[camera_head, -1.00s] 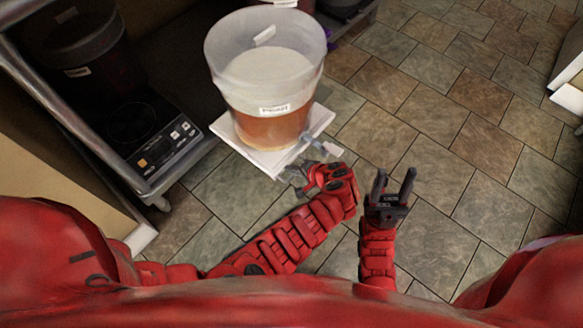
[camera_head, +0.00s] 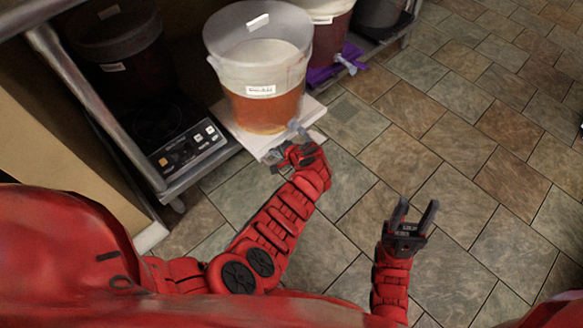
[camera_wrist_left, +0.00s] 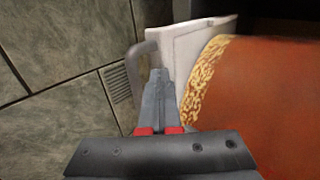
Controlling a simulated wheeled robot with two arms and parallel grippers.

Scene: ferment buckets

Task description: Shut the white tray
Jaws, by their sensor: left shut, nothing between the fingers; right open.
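The white tray (camera_head: 233,124) bears a clear bucket (camera_head: 260,80) of amber liquid with a pale foam top and a label. The tray also shows in the left wrist view (camera_wrist_left: 188,45), with a grey handle (camera_wrist_left: 134,66) at its front edge. My left gripper (camera_head: 272,158) is shut and empty at the tray's front edge, near the handle. In the left wrist view its fingertips (camera_wrist_left: 158,76) are close beside the handle; I cannot tell whether they touch. My right gripper (camera_head: 413,208) is open and empty above the floor, to the right.
A rack on the left holds a cooker (camera_head: 180,140) with a dark bucket (camera_head: 115,45) behind it. A second bucket (camera_head: 330,30) of dark red liquid stands on a purple tray (camera_head: 335,68) behind the white one. The tiled floor (camera_head: 450,110) to the right is clear.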

